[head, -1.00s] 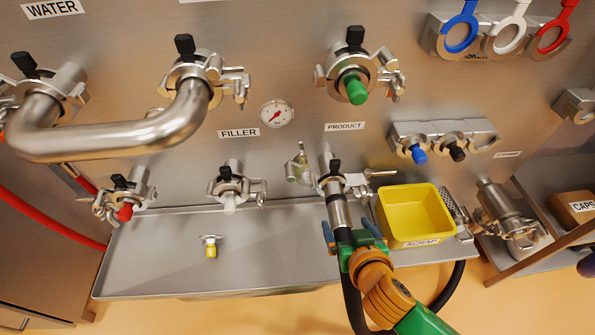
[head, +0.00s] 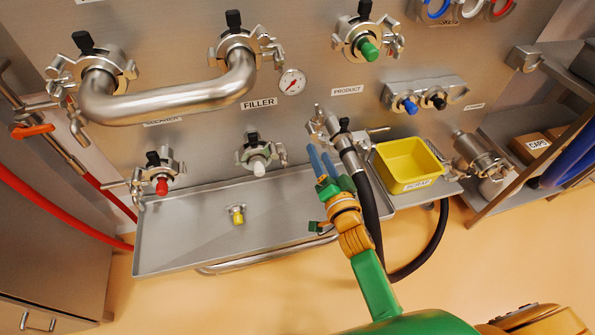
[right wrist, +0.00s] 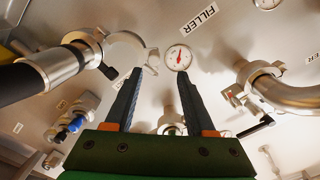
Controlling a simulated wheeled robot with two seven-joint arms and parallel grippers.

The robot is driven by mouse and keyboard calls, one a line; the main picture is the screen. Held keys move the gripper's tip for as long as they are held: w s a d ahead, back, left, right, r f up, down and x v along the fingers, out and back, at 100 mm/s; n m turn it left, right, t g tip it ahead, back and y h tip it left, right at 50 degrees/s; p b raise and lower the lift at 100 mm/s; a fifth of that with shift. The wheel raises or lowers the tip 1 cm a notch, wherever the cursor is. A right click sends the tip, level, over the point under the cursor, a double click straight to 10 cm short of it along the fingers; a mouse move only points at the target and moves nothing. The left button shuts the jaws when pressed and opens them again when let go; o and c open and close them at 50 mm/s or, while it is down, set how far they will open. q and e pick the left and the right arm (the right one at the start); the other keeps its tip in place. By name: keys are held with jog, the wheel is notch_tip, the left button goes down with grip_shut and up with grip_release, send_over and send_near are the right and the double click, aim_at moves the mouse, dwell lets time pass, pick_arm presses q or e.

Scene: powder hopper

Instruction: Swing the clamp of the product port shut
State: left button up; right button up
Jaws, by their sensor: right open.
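The product port, under the PRODUCT label (head: 347,90), has a metal hose end (head: 348,152) with a black hose. Its steel clamp (head: 320,122) shows an open half standing out on the left; a bolt arm (head: 378,130) sticks out on the right. In the right wrist view the curved open clamp half (right wrist: 128,42) is beyond the left fingertip, with the hose end (right wrist: 58,65) left of it. My right gripper (head: 319,151) is open and empty, just below and left of the clamp; its blue fingers also show in the right wrist view (right wrist: 160,75). I see no contact. My left gripper is out of view.
A yellow scrap bin (head: 410,165) stands right of the hose. The filler port with a white plug (head: 259,168) is to the left, above the steel tray (head: 185,235). A pressure gauge (head: 292,82) and a bent pipe (head: 170,103) are above.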

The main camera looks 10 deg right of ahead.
aim_at(315, 134)
jog(key=w+b, duration=0.1)
jog(key=w, duration=0.2)
jog(key=w+b, duration=0.1)
jog(key=w, duration=0.1)
jog(key=w+b, duration=0.2)
jog(key=w, duration=0.1)
jog(key=shift+w+d+f, duration=0.35)
jog(key=shift+f, duration=0.05)
jog(key=shift+w+r, duration=0.1)
jog(key=shift+w, duration=0.15)
pick_arm(q)
jog(key=f, duration=0.1)
jog(key=d+f, duration=0.1)
jog(key=f, duration=0.2)
jog(key=shift+w+d, duration=0.2)
jog(key=shift+w, duration=0.05)
pick_arm(e)
jog(key=shift+s+r, duration=0.1)
jog(key=shift+r, duration=0.25)
jog(key=shift+c, duration=0.2)
